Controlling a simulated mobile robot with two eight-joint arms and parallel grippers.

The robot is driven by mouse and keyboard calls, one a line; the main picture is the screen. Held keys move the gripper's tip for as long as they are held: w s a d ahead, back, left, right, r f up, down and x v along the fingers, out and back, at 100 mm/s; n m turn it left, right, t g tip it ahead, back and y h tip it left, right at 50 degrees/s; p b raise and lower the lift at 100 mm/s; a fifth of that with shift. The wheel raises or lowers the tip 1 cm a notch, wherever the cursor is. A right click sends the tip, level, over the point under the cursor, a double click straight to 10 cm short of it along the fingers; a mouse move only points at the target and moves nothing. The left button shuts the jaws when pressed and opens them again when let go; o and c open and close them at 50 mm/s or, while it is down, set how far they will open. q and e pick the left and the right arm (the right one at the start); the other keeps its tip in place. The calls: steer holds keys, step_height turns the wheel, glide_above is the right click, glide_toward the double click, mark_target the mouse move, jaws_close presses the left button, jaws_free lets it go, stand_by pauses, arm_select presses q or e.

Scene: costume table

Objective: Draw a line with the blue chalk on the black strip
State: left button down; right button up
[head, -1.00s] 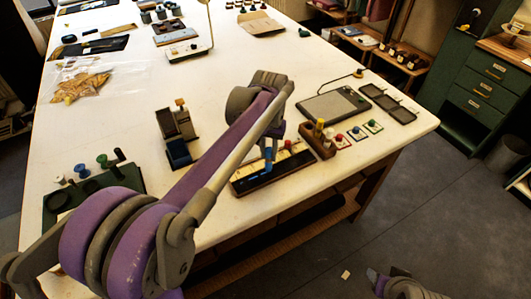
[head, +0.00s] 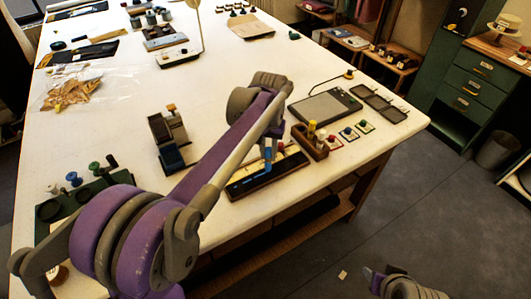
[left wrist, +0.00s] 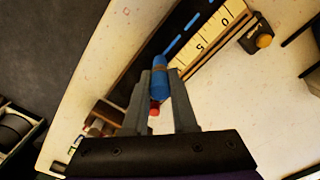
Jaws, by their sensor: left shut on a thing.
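My left gripper (head: 268,148) is shut on the blue chalk (head: 268,156), over the wooden-edged board that carries the black strip (head: 246,186). In the left wrist view the blue chalk (left wrist: 160,82) sits between the two grey fingers (left wrist: 160,95), its far end pointing at the black strip (left wrist: 160,38). Blue dashes (left wrist: 173,47) show on the strip ahead of the chalk; I cannot tell if they are drawn or printed. Whether the chalk touches the strip is unclear. Part of my right arm (head: 395,284) shows off the table at lower right; its jaw state is unclear.
A cream numbered scale (left wrist: 208,40) lies along the strip. A wooden holder (head: 311,143) with coloured pegs stands right of the board, near small cards (head: 349,133) and a grey tablet (head: 325,104). A brown stand (head: 168,135) is left of my forearm. The white tabletop's middle is clear.

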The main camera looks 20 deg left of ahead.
arm_select(q)
steer(key=shift+w+d, duration=0.2)
stand_by(0.3)
steer(key=shift+w+d, duration=0.65)
steer(key=shift+w, duration=0.15)
steer(key=shift+w+d, duration=0.1)
steer(key=shift+w+d+p, duration=0.3)
steer(key=shift+w+d, duration=0.1)
steer(key=shift+w, duration=0.1)
steer(key=shift+w+d, duration=0.1)
steer(key=shift+w+d, duration=0.1)
stand_by(0.3)
steer(key=shift+w+d+f, duration=0.1)
steer(key=shift+w+d, duration=0.4)
steer(key=shift+w, duration=0.1)
steer(key=shift+w+d, duration=0.15)
